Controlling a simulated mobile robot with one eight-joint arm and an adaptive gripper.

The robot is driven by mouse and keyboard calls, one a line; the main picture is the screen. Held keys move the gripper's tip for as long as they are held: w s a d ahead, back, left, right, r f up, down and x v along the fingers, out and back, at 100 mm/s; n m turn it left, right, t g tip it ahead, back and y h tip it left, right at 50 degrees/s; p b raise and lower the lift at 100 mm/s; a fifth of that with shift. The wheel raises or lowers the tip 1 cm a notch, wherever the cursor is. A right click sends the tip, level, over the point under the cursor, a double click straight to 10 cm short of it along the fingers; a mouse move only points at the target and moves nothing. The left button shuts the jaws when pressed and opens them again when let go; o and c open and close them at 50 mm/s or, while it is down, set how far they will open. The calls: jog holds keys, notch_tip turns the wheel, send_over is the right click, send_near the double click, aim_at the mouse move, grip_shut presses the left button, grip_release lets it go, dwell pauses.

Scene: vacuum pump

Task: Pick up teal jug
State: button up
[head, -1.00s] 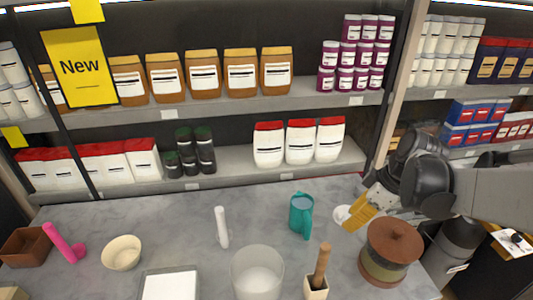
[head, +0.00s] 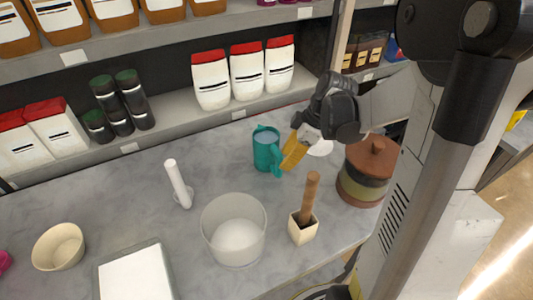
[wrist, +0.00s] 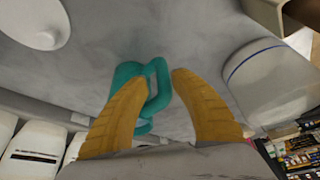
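The teal jug (head: 266,152) stands upright on the grey counter, its handle toward the right front. My gripper (head: 291,158) is just to its right, with yellow fingers pointing down and left at the handle side. In the wrist view the fingers (wrist: 158,80) are apart, so my gripper is open. The jug (wrist: 124,74) shows partly behind the left finger, and its handle loop lies across the gap between the fingertips. I cannot tell whether a finger touches the jug.
A wooden-handled tool stands in a small cream holder (head: 303,231) in front. A lidded brown pot (head: 367,172) is at right, and a clear tub (head: 233,232) at front left. White red-topped bags (head: 246,72) stand on the shelf behind. Bare counter lies left of the jug.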

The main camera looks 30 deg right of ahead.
aim_at(275, 172)
jog(key=b+x, duration=0.2)
jog(key=x, duration=0.3)
jog(key=shift+a, duration=0.2)
jog(key=shift+s+r, duration=0.1)
grip_shut()
